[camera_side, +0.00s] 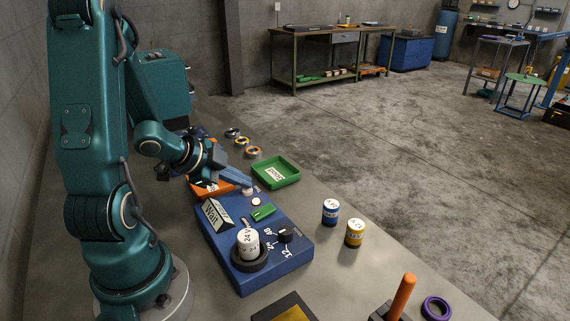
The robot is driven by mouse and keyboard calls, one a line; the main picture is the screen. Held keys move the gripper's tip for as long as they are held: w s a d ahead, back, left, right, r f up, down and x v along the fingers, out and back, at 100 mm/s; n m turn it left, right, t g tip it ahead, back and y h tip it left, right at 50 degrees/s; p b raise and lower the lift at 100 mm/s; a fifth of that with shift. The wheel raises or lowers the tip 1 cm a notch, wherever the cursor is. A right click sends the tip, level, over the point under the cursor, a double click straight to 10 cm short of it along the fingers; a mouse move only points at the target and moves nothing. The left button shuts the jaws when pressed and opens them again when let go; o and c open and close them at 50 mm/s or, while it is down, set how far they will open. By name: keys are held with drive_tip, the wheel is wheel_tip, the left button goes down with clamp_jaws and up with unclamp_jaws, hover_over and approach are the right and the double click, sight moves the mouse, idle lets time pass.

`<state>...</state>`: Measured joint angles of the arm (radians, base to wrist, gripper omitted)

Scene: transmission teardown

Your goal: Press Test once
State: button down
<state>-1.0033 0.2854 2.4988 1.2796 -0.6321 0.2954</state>
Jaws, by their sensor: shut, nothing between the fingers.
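A blue test box (290,262) stands on the bench in the side view. Its sloped display (214,214) reads "Wait". A small white round button (256,202) with a reddish rim sits near the box's far end, beside a green piece (263,212). The lettering by them is too small to read. A white cylinder (248,243) marked 24 stands in a dark round socket, next to a black dial (285,235) with number marks. My gripper (246,181) is shut and empty, low over the box's far end, close behind the white button. Whether its tips touch anything is unclear.
A green tray (290,179) and an orange tray (226,187) lie near my gripper, with several rings (254,152) behind. A blue cylinder (330,211) and a yellow one (354,233) stand to the right. An orange handle (402,297) and purple ring (436,308) are in front.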

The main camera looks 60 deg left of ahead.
sight(242, 194)
drive_tip(key=shift+r, duration=0.65)
wheel_tip(242, 194, up, 5)
idle(0.5)
idle(0.4)
